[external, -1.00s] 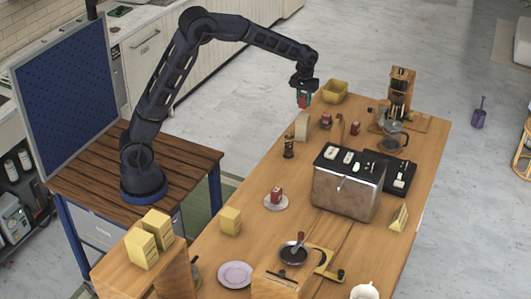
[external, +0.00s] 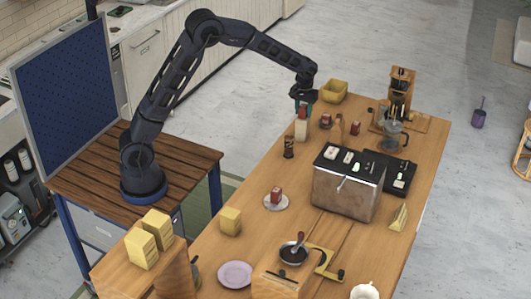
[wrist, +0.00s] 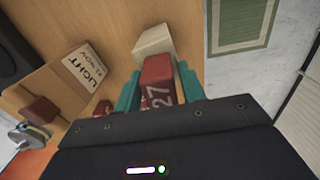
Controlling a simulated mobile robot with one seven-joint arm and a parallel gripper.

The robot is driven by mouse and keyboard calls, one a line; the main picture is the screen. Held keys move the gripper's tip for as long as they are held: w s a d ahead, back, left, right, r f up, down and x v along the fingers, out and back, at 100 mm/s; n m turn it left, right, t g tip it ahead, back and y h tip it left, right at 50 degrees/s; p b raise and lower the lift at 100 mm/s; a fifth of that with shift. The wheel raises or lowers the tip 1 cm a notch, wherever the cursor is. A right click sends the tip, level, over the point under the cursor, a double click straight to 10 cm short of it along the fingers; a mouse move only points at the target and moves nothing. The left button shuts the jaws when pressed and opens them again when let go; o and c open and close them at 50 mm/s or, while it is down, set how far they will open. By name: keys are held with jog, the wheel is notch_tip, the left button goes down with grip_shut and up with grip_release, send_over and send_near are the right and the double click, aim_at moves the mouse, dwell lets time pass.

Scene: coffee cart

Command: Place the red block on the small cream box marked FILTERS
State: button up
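The red block (external: 303,113) is between the teal fingers of my gripper (external: 303,104). In the wrist view the red block (wrist: 157,82) shows white "27" markings, with the fingers of my gripper (wrist: 158,85) close along both sides, shut on it. The small cream box (external: 301,131) stands upright directly below the block, near the table's far left edge. Its pale top also shows beyond the block in the wrist view (wrist: 153,41). The block's underside is hidden, so I cannot tell whether it touches the box. The FILTERS marking is not legible.
A box marked LIGHT (wrist: 84,70) and a red block (wrist: 40,109) stand nearby. A dark grinder-like item (external: 289,148) stands in front, a yellow bin (external: 334,91) behind. The large metal machine (external: 345,190) is to the right. Another red block sits on a saucer (external: 268,205).

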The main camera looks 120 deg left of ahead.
aim_at(303, 106)
jog(key=shift+o, duration=0.7)
notch_tip(303, 106, up, 12)
jog(key=shift+r, duration=0.15)
jog(key=d+r+m+t, duration=0.1)
jog(key=d+r+m, duration=0.25)
jog(key=d, duration=0.65)
jog(key=s+d+r+m, duration=0.15)
jog(key=d+r, duration=0.25)
jog(key=d, duration=0.7)
jog(key=d+r+m+t, duration=0.1)
jog(key=d+r+m, duration=0.25)
jog(key=d, duration=0.65)
jog(key=s+d+f+m+t, duration=0.1)
jog(key=s+d+m, duration=0.3)
jog(key=s+d, duration=0.5)
jog(key=s+d+f+m+t, duration=0.1)
jog(key=s+d+m, duration=0.4)
jog(key=s+d, duration=0.5)
jog(key=d+f, duration=0.1)
jog(key=d, duration=0.5)
jog(key=shift+s+f+t, duration=0.3)
jog(key=shift+f, duration=0.05)
